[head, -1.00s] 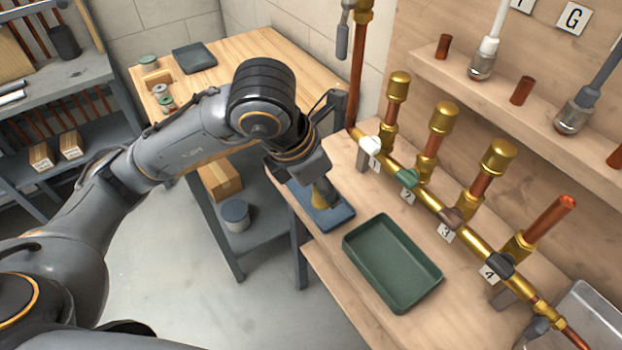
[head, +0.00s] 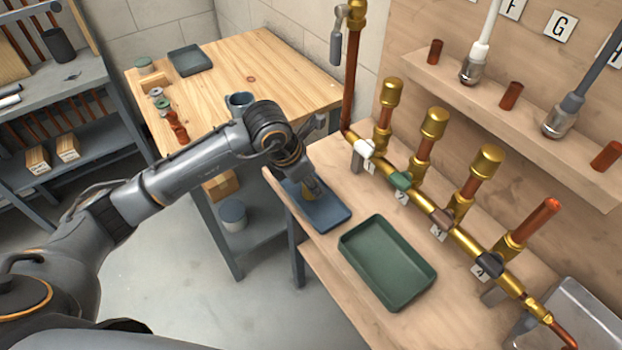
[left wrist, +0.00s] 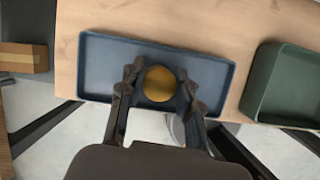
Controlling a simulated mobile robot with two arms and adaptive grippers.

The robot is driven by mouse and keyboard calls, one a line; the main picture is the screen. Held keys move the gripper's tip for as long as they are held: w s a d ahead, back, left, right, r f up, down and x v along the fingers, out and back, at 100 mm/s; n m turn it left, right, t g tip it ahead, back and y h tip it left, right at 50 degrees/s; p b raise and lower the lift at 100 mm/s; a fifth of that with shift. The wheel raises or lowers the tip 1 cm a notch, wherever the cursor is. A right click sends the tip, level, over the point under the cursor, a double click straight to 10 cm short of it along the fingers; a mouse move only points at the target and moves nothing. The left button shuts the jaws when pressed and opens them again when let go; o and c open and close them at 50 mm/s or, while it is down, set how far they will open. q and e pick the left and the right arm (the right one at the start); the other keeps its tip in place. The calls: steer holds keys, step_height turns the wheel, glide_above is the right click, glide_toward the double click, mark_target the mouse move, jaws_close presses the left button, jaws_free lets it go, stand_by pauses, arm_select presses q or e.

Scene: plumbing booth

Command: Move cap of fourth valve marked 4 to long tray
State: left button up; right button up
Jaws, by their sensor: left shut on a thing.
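My left gripper (head: 309,184) is shut on a brass cap (left wrist: 159,84), with one finger on each side of it. In the left wrist view the cap is over the middle of the shallow blue long tray (left wrist: 102,66). The tray also shows in the head view (head: 330,214), at the bench's left edge. I cannot tell whether the cap touches the tray floor. The fourth valve (head: 489,264), with a black handle and label 4 (head: 479,272), has a bare copper stub (head: 538,217) on top. The other three valves carry brass caps. My right gripper is not in view.
A deeper green tray (head: 400,301) stands right of the blue tray, in front of the brass manifold. A shelf with copper stubs runs above the valves.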

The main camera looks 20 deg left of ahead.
arm_select(q)
steer(key=shift+f+b, duration=0.2)
steer(key=shift+b, duration=0.1)
steer(key=o, duration=1.2)
steer(key=shift+c, duration=0.2)
steer(key=shift+r, duration=0.1)
steer(key=shift+r, duration=0.45)
steer(key=v, duration=1.1)
steer(key=shift+s+r, duration=0.15)
steer(key=shift+a, duration=0.15)
